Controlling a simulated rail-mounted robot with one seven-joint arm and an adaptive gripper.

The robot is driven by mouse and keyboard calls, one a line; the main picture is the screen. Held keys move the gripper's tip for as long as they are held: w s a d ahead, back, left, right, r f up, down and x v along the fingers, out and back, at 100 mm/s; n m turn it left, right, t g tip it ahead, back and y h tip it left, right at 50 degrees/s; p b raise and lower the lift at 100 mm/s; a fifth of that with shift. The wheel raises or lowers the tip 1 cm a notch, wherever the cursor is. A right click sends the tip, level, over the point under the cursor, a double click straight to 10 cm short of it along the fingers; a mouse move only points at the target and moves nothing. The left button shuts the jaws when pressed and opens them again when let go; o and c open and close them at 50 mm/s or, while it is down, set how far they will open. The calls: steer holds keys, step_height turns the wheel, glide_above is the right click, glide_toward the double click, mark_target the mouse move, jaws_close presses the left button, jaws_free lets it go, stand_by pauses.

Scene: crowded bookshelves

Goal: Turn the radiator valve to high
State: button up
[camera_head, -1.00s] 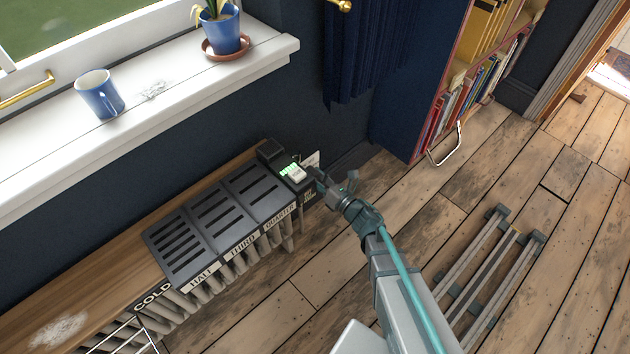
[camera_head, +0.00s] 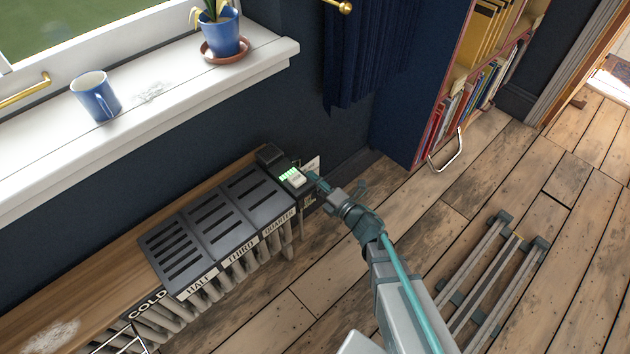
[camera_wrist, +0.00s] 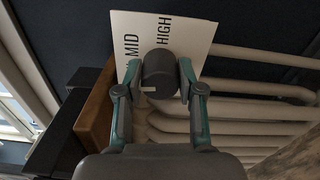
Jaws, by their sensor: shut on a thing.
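The radiator valve's dark round knob (camera_wrist: 160,72) sits between the two teal fingers of my gripper (camera_wrist: 160,80) in the wrist view. The fingers are shut on it, one at each side. A short white mark (camera_wrist: 148,90) shows on the knob, towards its lower left. Behind the knob is a white card (camera_wrist: 196,36) reading MID and HIGH. The rest of the card is hidden. In the head view my gripper (camera_head: 318,182) is at the radiator's right end, and it hides most of the valve.
The radiator's wooden shelf (camera_head: 85,268) carries dark slotted panels (camera_head: 220,222) and a box with green lights (camera_head: 290,174) close to my gripper. A blue mug (camera_head: 97,97) and plant pot (camera_head: 220,35) stand on the sill. A slatted rack (camera_head: 490,285) lies on the floor.

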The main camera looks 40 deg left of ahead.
steer(key=m+p, duration=0.1)
steer(key=m, duration=0.3)
steer(key=shift+r+m+p, duration=0.1)
steer(key=shift+m+p, duration=0.2)
steer(key=m+p, duration=0.2)
steer(key=m, duration=0.3)
steer(key=shift+p, duration=0.35)
steer(key=m+p, duration=0.2)
steer(key=m, duration=0.3)
steer(key=shift+p, duration=0.3)
steer(key=m+p, duration=0.2)
steer(key=m, duration=0.2)
steer(key=shift+m+p, duration=0.3)
steer(key=shift+m, duration=0.1)
steer(key=o, duration=1.1)
steer(key=shift+o, duration=0.2)
steer(key=shift+d, duration=0.1)
steer(key=v, duration=1.1)
steer(key=shift+d, duration=0.4)
